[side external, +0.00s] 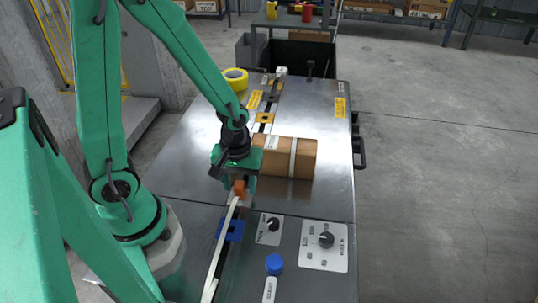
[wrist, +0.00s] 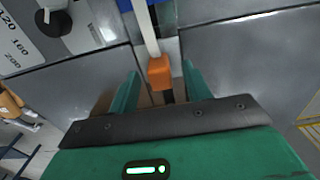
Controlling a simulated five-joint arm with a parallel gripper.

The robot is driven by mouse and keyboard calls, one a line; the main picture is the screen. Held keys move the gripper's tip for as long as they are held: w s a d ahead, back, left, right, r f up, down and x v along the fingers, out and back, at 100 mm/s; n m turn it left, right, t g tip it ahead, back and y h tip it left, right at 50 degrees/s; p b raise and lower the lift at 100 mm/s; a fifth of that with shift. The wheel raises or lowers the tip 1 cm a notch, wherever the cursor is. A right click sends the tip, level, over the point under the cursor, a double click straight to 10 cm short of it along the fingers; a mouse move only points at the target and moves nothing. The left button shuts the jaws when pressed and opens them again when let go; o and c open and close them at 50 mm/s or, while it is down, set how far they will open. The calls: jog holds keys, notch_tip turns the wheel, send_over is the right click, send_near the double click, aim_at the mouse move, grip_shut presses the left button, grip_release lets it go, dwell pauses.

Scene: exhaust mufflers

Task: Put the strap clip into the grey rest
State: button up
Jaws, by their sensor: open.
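The strap clip looks to be the small orange block (side external: 240,188) at the end of a pale strap (side external: 221,236) on the bench. In the wrist view the orange clip (wrist: 159,72) sits between the two green fingers, with the strap (wrist: 147,28) running away from it. My gripper (wrist: 160,82) is open, one finger on each side of the clip, with gaps visible. In the side view my gripper (side external: 246,186) is low over the bench at the clip, and its fingers partly cover the view there. I cannot make out the grey rest with certainty.
A brown box (side external: 299,157) with a pale band stands just behind my gripper. A blue plate (side external: 231,231), a dial panel (side external: 324,246) and a blue-capped item (side external: 274,264) are nearer the front. A yellow tape roll (side external: 236,78) lies at the back left.

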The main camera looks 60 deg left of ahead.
jog(key=shift+r, duration=3.45)
jog(key=shift+r, duration=0.1)
jog(key=shift+r, duration=0.2)
notch_tip(320, 180, up, 15)
jog(key=s+a+m+t, duration=0.1)
jog(key=s+m+t, duration=0.1)
jog(key=m+t, duration=0.3)
jog(key=shift+s+m+t, duration=0.3)
jog(key=shift+s+m, duration=0.05)
jog(key=shift+m, duration=1.65)
